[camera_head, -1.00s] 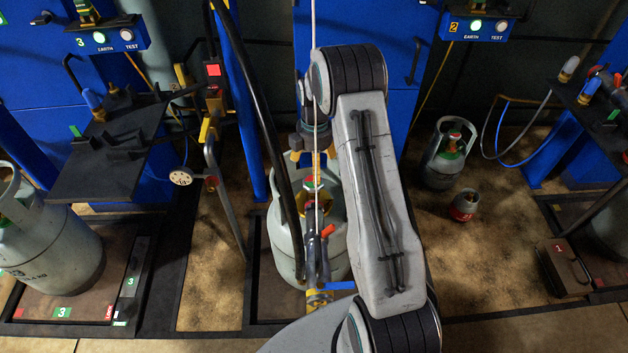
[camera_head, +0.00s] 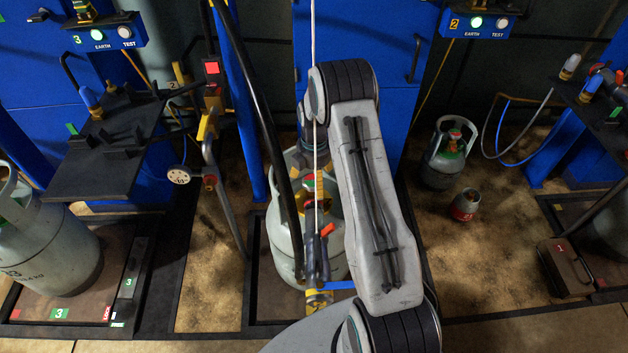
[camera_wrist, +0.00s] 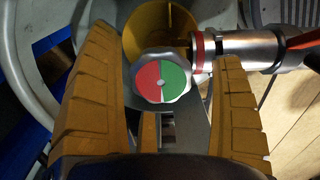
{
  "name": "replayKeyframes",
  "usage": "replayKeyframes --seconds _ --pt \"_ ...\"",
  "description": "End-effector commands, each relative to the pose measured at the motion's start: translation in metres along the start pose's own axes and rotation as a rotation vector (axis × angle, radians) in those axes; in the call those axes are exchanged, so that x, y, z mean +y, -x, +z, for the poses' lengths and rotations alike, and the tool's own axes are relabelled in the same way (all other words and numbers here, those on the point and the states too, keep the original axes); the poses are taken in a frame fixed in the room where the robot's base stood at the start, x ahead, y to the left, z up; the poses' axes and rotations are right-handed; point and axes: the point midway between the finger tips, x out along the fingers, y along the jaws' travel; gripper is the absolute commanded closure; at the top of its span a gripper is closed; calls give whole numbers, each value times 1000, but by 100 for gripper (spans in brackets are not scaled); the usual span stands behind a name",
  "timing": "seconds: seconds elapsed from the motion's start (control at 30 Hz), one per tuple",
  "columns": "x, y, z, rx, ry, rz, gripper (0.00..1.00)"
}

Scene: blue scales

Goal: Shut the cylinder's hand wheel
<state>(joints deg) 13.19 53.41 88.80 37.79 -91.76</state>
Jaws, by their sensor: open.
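The hand wheel (camera_wrist: 162,80) has a many-sided grey rim and a half red, half green face. In the wrist view it lies between the two orange-yellow fingers of my gripper (camera_wrist: 165,52), which is open. A gap shows between the wheel and each finger; I cannot tell how deep the fingers reach around it. A yellow collar is behind the wheel, and a metal coupling with a red ring joins from the right. In the head view the grey cylinder (camera_head: 283,250) stands upright below my arm, with its top partly hidden.
A black hose (camera_head: 262,130) and a thin pale line run down in front of the cylinder. A red-handled valve (camera_head: 326,232) hangs there. A black shelf (camera_head: 100,170) is to the left. Smaller cylinders (camera_head: 446,160) stand on the floor at right.

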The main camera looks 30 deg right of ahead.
Motion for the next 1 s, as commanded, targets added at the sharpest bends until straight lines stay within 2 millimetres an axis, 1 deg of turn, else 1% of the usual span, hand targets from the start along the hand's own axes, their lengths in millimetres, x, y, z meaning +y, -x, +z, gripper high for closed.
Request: replayKeyframes --seconds 0.1,0.4,1.0 --pt "0 -4 0 0 0 0 14" --pt "0 -4 0 0 0 0 14" --pt "-1 -4 1 0 -2 -2 68"
